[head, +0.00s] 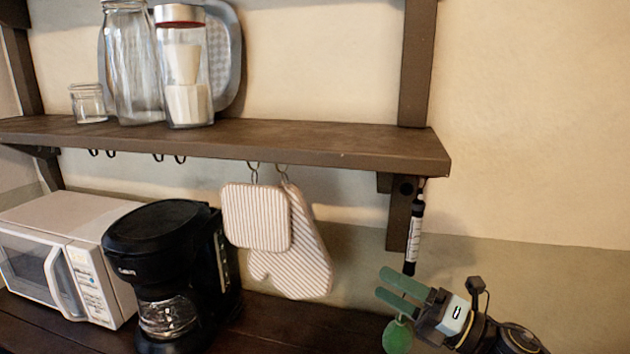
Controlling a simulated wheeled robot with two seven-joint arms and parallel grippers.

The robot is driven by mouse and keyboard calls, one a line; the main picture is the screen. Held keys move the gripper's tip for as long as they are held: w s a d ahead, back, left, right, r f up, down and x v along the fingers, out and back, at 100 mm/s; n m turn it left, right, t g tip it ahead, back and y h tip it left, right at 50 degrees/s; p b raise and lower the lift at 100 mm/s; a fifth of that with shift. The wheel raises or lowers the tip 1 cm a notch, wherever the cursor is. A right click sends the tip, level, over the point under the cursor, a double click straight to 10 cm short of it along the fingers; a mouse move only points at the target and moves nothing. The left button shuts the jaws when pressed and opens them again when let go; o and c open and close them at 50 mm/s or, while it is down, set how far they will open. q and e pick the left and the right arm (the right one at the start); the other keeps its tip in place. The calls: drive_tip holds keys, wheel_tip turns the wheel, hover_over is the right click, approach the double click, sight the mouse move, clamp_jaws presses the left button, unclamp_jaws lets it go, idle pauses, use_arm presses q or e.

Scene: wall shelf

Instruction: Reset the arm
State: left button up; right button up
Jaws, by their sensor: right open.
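My right gripper (390,287) is at the lower right, its two green fingers pointing left with a gap between them. It is open, and nothing shows between the fingers. A round green piece (397,336) shows just below the fingers; I cannot tell whether it is part of the gripper. My left gripper is not in view.
A wooden shelf (300,143) holds glass jars (133,70) and a tray. Below it hang a striped pot holder (256,217) and mitt (300,262). A black coffee maker (165,245) and white microwave (70,215) stand left. A black stick (413,237) hangs above my gripper.

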drive_tip(key=s+d+f+m+t+h, duration=0.1)
drive_tip(key=s+d+f+m+h, duration=0.3)
drive_tip(key=f+m+h, duration=0.75)
drive_tip(key=s+d+f+m+t+h, duration=0.2)
drive_tip(key=s+d+f+m+h, duration=0.3)
drive_tip(key=m, duration=1.1)
drive_tip(key=s+f+m+g+h, duration=0.1)
drive_tip(key=s+f+m+g, duration=0.3)
drive_tip(key=s, duration=0.6)
drive_tip(key=s+f+m+g, duration=0.3)
drive_tip(key=s+g, duration=0.3)
drive_tip(key=s, duration=0.3)
wheel_tip(320, 180, down, 30)
drive_tip(key=s+d+g+b, duration=0.2)
drive_tip(key=b, duration=0.3)
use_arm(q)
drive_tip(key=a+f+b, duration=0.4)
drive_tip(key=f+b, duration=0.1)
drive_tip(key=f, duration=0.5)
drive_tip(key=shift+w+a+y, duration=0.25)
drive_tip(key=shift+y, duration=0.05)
use_arm(e)
drive_tip(key=s+d+f, duration=0.2)
drive_tip(key=s+f, duration=0.6)
drive_tip(key=f, duration=0.2)
drive_tip(key=s+d+f, duration=0.3)
drive_tip(key=s+f, duration=0.5)
drive_tip(key=f, duration=0.2)
drive_tip(key=shift+n+g+h, duration=0.4)
drive_tip(key=shift+n+h, duration=0.05)
